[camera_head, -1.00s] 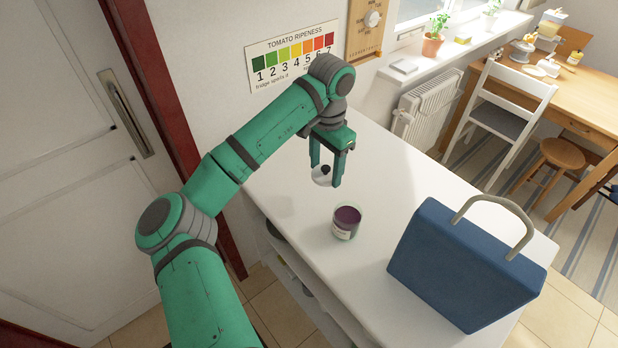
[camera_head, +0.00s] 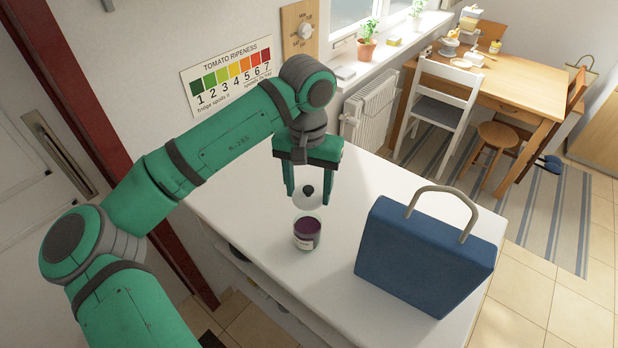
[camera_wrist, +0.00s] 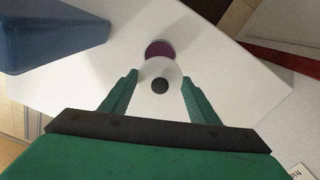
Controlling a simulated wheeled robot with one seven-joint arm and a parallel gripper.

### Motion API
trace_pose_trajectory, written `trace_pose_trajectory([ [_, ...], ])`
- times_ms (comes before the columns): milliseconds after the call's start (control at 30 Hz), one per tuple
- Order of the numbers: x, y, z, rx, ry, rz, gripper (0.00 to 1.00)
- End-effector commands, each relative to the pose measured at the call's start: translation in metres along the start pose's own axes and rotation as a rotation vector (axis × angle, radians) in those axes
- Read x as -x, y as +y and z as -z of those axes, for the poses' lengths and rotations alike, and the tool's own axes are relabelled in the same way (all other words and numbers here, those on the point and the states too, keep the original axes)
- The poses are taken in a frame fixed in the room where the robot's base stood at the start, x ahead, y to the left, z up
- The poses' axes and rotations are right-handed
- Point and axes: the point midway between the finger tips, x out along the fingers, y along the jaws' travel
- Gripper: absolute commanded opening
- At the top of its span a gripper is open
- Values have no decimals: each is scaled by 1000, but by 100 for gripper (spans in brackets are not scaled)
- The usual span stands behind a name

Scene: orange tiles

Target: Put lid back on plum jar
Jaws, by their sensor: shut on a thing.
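The plum jar (camera_head: 307,236), a small glass jar with dark purple contents and a pale label, stands upright and open on the white counter (camera_head: 255,215). My gripper (camera_head: 309,197) is shut on the lid (camera_head: 300,201), a pale round disc with a black knob, its fingers at either side of the rim. The lid is above and slightly behind the jar in the head view. In the wrist view, the lid (camera_wrist: 160,70) sits between the fingertips and partly covers the purple jar top (camera_wrist: 159,47). The exact gap between lid and jar is unclear.
A blue bag (camera_head: 425,258) with a grey handle stands on the counter to the right of the jar, apart from it. A ripeness chart (camera_head: 228,82) hangs on the wall behind my arm. The counter around the jar is clear.

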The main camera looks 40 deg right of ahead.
Motion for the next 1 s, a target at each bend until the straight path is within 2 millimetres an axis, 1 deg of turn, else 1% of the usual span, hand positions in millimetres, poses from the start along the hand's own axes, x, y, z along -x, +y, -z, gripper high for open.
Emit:
trace_pose_trajectory([
  [33, 1, 0, -6, 23, -4, 2, 35],
  [100, 1, 2, -12, 50, -8, 1, 35],
  [200, -1, 3, -16, 68, -12, -1, 35],
  [367, -9, 3, -16, 71, -13, -1, 35],
  [800, -46, 4, -16, 67, -13, -4, 35],
  [1000, -58, 4, -16, 67, -12, -3, 35],
])
